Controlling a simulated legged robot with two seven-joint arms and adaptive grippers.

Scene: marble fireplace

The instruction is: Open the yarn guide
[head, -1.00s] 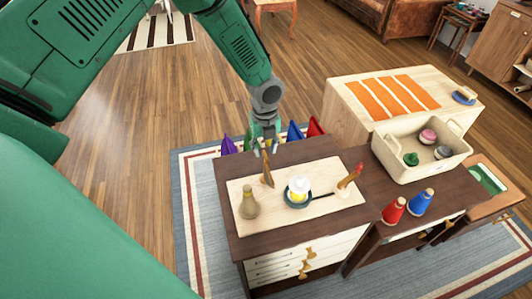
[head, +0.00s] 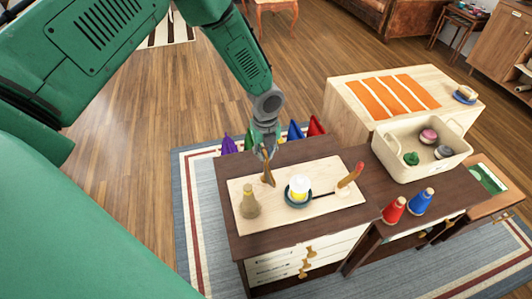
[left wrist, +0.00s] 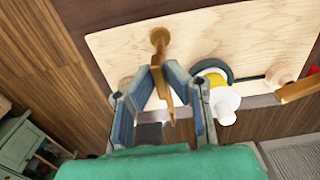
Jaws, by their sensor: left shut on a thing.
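A pale wooden board (head: 240,225) lies on the dark table. A brown wooden piece, which looks like the yarn guide (head: 268,178), stands upright at its back edge. In the left wrist view the guide's flat arm (left wrist: 172,95) and round peg (left wrist: 160,38) show. My left gripper (head: 265,152) reaches down from above and is shut on the guide's arm; its blue-padded fingers also show in the left wrist view (left wrist: 165,92). A white and yellow spool (head: 299,187) sits in a dark round dish beside it. My right gripper is out of view.
A wooden bottle-shaped piece (head: 249,205) stands at the board's left, and a red-tipped wooden lever (head: 349,177) at its right. Coloured cones (head: 295,131) stand behind the table.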

